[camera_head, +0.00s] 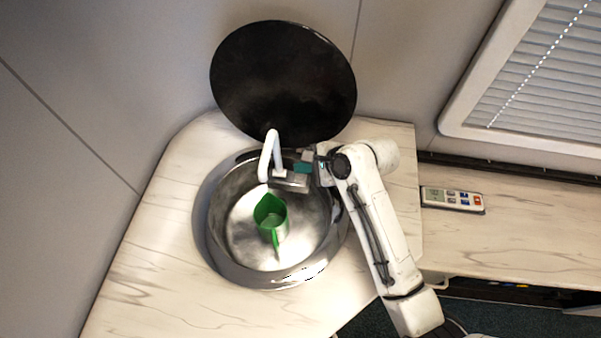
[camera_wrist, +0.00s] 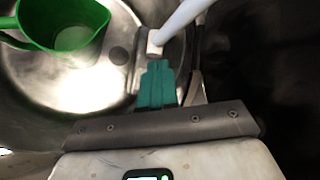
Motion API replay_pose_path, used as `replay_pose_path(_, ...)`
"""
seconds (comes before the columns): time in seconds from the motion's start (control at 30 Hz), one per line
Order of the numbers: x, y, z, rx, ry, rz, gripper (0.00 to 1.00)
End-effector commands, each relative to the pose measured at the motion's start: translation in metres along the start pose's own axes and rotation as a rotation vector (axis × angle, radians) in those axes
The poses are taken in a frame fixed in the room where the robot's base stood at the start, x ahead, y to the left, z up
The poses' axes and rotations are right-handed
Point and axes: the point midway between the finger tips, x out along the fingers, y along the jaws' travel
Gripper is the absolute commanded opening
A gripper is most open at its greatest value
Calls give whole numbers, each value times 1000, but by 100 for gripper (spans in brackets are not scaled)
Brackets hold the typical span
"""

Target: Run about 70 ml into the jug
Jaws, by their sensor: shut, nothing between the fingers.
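The green jug (camera_head: 270,216) stands upright inside the round steel sink (camera_head: 226,240), its handle toward the front. In the wrist view the jug (camera_wrist: 66,28) is at the upper left; its inside looks pale, and I cannot tell whether it holds water. The white tap (camera_head: 268,158) rises at the sink's back, above and behind the jug. It crosses the top of the wrist view (camera_wrist: 182,18). My gripper (camera_head: 300,168) is shut and empty, just right of the tap. Its teal fingertips (camera_wrist: 156,68) are close to the tap's white end; contact is unclear. No water stream is visible.
A round black lid (camera_head: 283,80) stands raised behind the sink. Marble-patterned counter (camera_head: 165,270) surrounds the sink, clear at left and front. A small panel with a display and buttons (camera_head: 452,199) sits on the right-hand ledge, below a window with blinds (camera_head: 545,85).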

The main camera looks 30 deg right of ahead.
Motion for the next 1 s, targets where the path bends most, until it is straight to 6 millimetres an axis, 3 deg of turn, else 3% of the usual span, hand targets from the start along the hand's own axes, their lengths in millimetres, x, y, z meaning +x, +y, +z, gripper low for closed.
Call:
replay_pose_path(0.4, -23, -17, 17, -1, -1, -1, 0)
replay_pose_path(1.0, -24, -17, 18, 0, 0, 0, 0)
